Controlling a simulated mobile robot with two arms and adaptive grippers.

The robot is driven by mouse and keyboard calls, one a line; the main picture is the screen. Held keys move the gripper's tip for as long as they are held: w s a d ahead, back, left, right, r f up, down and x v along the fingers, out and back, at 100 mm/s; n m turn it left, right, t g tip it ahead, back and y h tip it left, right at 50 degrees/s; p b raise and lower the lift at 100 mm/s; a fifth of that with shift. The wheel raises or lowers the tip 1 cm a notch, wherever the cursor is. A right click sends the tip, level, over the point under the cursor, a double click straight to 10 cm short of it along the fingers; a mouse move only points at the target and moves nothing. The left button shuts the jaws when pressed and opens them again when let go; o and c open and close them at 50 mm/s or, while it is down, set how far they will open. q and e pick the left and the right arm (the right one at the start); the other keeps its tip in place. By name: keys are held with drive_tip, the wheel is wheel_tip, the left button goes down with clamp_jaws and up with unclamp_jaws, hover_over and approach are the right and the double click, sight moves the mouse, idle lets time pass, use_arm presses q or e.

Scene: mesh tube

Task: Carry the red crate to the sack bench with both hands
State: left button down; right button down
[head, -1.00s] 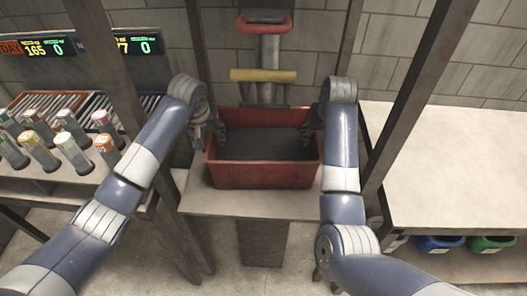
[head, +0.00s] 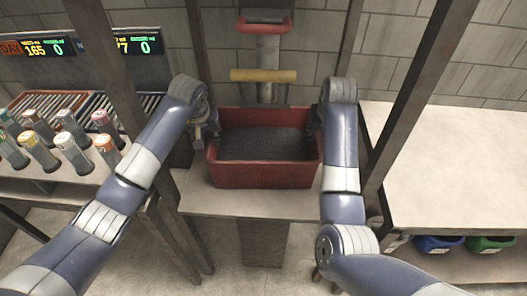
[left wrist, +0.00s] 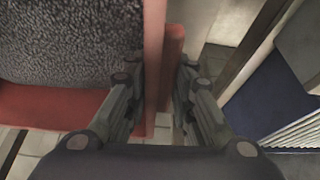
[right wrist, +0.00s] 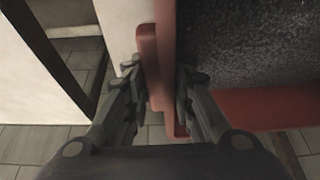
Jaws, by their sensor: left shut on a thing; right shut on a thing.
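The red crate (head: 264,176) is in the middle of the head view, upright and level, with dark grainy material (head: 264,145) inside. It is at a small pale stand (head: 235,203); I cannot tell whether it touches the top. My left gripper (head: 213,128) is shut on the crate's left wall, which shows between its fingers in the left wrist view (left wrist: 155,50). My right gripper (head: 317,128) is shut on the right wall, also between the fingers in the right wrist view (right wrist: 165,55). The head view partly hides both sets of fingers.
A pale bench (head: 460,165) with a clear top stands at right, with blue (head: 438,244) and green (head: 490,244) bins below. A left bench holds several capped tubes (head: 72,152) under displays (head: 137,45). Dark posts (head: 405,95) flank the stand. A yellow-handled column (head: 263,75) rises behind the crate.

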use_arm(q)
drive_tip(key=shift+w+r, duration=0.15)
drive_tip(key=shift+r, duration=0.1)
use_arm(e)
drive_tip(key=shift+w+r, duration=0.15)
drive_tip(key=shift+r, duration=0.1)
